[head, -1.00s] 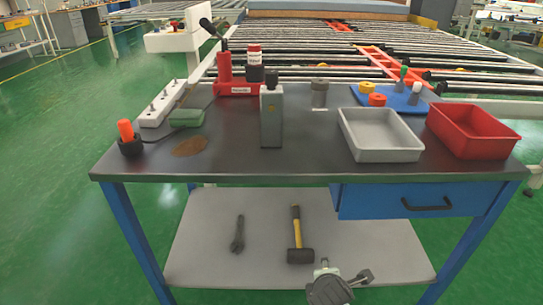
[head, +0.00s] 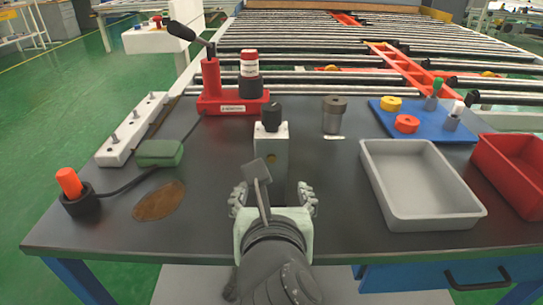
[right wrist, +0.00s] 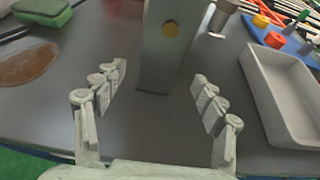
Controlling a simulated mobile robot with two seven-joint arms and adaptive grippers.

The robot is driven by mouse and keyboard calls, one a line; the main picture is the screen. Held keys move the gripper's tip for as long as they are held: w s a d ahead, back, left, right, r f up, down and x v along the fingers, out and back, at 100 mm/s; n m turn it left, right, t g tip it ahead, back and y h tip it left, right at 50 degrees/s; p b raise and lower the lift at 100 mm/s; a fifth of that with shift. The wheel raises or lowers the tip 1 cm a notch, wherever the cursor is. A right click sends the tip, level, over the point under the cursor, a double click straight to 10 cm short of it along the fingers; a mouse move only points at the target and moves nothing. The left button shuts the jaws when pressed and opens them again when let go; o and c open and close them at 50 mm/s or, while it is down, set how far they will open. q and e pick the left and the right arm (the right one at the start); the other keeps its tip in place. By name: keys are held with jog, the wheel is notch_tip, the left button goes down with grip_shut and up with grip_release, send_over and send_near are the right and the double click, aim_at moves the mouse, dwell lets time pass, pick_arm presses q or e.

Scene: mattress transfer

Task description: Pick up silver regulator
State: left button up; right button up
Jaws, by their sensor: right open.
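A tall silver block with a black knob on top and a round brass-coloured port, which appears to be the silver regulator (head: 280,140), stands upright on the dark tabletop. It also shows in the right wrist view (right wrist: 168,60), with its top cut off. My right gripper (head: 273,195) is open and empty just in front of the block. In the right wrist view its fingers (right wrist: 159,84) are spread to either side, with the block's base beyond the fingertips. My gripper and wrist hide the block's lower part in the head view. My left gripper is not seen.
A grey bin (head: 470,215) and a red bin (head: 500,160) stand at right. A grey cylinder (head: 334,115) and a blue board (head: 385,118) are behind. A red device (head: 215,103), green sponge (head: 160,153), power strip (head: 115,148) and orange-topped item (head: 70,183) are left.

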aim_at(272, 185)
jog(key=shift+x, duration=0.9)
jog(key=x, duration=0.3)
jog(key=shift+w+a, duration=0.1)
jog(key=shift+w, duration=0.25)
jog(key=shift+w+f, duration=0.15)
jog(key=shift+w, duration=0.2)
jog(key=c, duration=0.7)
grip_shut()
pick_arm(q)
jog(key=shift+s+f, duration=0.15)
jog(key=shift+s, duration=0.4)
pick_arm(e)
jog(key=shift+w, duration=0.1)
